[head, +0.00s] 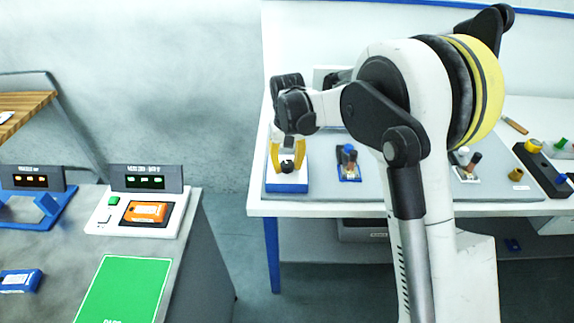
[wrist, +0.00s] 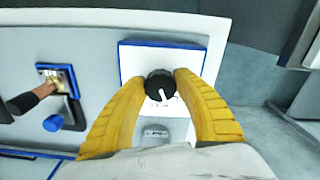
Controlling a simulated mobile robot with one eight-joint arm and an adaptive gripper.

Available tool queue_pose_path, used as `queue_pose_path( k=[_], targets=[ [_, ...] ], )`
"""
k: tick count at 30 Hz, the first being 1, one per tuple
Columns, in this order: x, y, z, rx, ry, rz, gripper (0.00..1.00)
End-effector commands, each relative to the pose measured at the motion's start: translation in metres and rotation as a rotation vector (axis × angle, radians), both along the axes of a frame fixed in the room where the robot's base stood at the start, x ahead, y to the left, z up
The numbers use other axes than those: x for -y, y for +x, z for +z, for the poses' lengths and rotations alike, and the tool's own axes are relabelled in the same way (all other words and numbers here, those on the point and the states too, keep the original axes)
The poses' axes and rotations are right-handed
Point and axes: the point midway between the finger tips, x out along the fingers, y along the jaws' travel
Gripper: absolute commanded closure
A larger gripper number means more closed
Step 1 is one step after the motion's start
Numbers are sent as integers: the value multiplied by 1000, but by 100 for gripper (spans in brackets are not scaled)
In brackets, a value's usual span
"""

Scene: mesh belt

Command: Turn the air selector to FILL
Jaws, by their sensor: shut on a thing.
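The air selector is a black round knob (wrist: 160,87) with a white pointer line, on a white panel (wrist: 135,62) with a blue edge. In the wrist view the pointer is toward the bottom of the picture, tilted slightly right; the printed labels are too small to read. In the head view the knob (head: 287,166) sits on the blue and white block (head: 287,185) at the bench's left end. My gripper (wrist: 161,84) has its yellow fingers closed on the knob from both sides. The gripper (head: 287,160) points down over the block in the head view.
A small plate with a blue-topped part (head: 348,160) stands right of the block on the grey mat. More fittings (head: 467,160) lie farther right, partly behind my arm. A separate table at left holds a charger with an orange pack (head: 146,212) and a green mat (head: 122,288).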

Motion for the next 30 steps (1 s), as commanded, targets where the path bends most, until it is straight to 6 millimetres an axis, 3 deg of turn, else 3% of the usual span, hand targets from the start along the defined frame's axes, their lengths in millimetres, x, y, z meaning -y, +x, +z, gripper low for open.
queue_pose_path(
  k=[15, 30],
  targets=[
    [1, 0, -1, -2, -1, 329, 95],
    [1, 0, -1, -2, -1, 387, 95]
  ],
)
